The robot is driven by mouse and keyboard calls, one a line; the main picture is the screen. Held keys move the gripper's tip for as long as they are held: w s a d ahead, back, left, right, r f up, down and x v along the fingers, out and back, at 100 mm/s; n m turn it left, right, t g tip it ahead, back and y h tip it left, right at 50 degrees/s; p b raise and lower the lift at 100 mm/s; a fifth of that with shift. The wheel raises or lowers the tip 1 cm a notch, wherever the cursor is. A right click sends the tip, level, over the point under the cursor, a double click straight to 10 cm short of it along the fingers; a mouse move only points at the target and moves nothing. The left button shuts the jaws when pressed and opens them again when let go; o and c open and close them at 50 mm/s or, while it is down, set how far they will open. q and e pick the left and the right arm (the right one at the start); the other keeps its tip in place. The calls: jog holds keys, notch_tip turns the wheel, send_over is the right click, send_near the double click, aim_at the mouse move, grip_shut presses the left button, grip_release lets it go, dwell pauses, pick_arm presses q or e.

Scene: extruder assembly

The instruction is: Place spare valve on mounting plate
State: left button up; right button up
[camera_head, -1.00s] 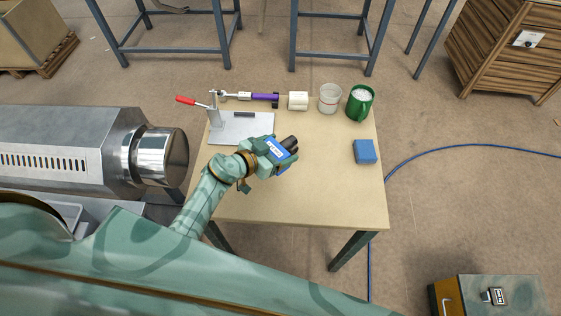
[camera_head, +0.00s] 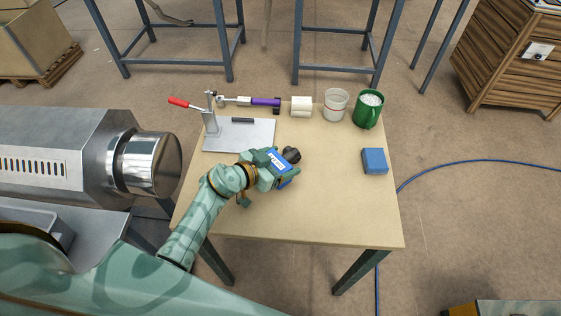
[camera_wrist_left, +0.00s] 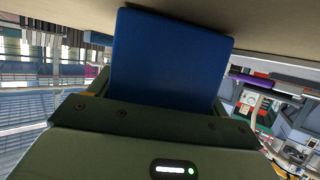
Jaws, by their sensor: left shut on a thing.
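My left gripper (camera_head: 277,168) is over the middle of the table, just in front of and to the right of the plate. It is shut on a blue boxy part, which I take as the spare valve (camera_wrist_left: 168,62). In the left wrist view its blue face fills the space ahead of the gripper. In the head view the fingers hide most of it, and a dark round end (camera_head: 292,154) shows beside them. The grey mounting plate (camera_head: 250,139) lies flat at the table's left, with a red-handled clamp (camera_head: 210,115) at its left side. My right gripper is out of view.
A blue block (camera_head: 375,161) lies at the right. The table's front (camera_head: 330,215) is clear. A metal machine (camera_head: 60,150) stands at left.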

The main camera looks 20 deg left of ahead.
pick_arm(q)
jog(key=shift+f, duration=0.25)
jog(key=o, duration=1.1)
